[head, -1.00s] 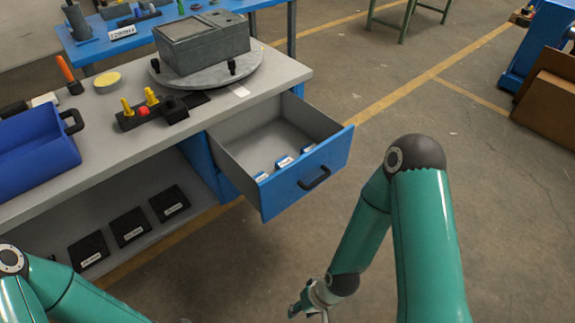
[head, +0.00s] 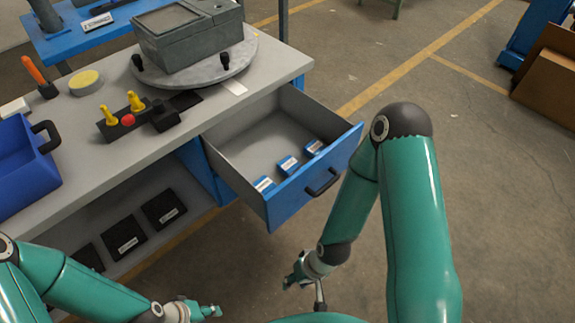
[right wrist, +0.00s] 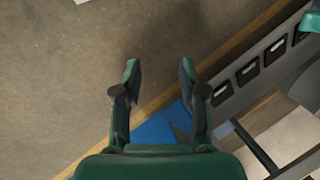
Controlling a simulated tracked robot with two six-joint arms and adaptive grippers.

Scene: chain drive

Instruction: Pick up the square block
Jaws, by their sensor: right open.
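Several block-like things show in the head view, and I cannot tell for sure which is the square block. A squarish black block (head: 165,115) sits at the right end of a dark strip with yellow pegs on the bench. Three small blue blocks with white labels (head: 288,165) lie in the open drawer (head: 232,156), by its front wall. My right gripper (head: 296,277) hangs below and in front of the drawer; in the right wrist view (right wrist: 160,78) its fingers are apart and empty. My left gripper (head: 212,311) is low at the bottom edge, its fingers too small to judge.
The grey bench (head: 85,145) carries a blue bin (head: 22,170), a round turntable (head: 200,75) with a grey box (head: 190,40), and a yellow disc (head: 86,82). Black labelled pieces (head: 124,233) lie on the lower shelf. The floor right of the drawer is clear.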

